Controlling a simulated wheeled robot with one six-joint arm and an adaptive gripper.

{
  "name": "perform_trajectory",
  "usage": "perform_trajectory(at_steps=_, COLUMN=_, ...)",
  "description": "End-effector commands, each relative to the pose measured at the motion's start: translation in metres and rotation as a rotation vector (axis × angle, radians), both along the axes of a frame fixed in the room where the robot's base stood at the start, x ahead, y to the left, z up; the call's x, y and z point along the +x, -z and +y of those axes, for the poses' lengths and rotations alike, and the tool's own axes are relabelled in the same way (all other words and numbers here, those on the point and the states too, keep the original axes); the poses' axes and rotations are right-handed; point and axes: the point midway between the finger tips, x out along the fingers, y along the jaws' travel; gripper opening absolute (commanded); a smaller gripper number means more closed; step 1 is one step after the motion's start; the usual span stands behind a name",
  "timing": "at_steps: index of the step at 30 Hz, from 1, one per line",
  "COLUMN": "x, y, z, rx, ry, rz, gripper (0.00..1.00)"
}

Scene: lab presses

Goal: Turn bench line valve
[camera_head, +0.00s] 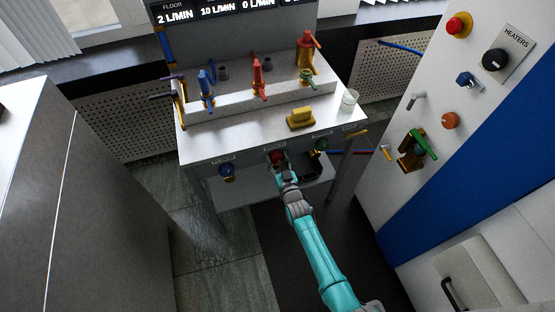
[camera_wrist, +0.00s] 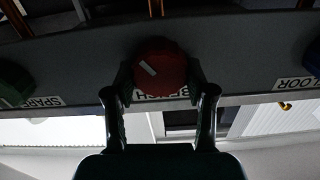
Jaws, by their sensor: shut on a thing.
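The bench line valve is a round red knob (camera_wrist: 160,68) with a white mark on its face and a label reading BENCH (camera_wrist: 172,94) beside it. In the head view the red knob (camera_head: 277,157) sits on the front edge of the bench, partly hidden by my gripper (camera_head: 283,170). In the wrist view my gripper (camera_wrist: 160,88) has one finger on each side of the knob and is shut on it. The white mark on the knob points at a slant toward the upper left.
A blue valve (camera_head: 227,172) and a green valve (camera_head: 320,145) flank the red one on the bench front (camera_head: 205,157). A white panel with knobs (camera_head: 480,130) stands at right.

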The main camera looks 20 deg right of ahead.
Motion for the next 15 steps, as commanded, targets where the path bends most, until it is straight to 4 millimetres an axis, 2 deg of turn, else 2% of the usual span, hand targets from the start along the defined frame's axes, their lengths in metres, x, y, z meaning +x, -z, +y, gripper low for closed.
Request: perform_trajectory(at_steps=15, x=0.0002, y=-0.0001, z=0.0023, rx=-0.440, ry=0.000, rz=-0.001, gripper=0.20)
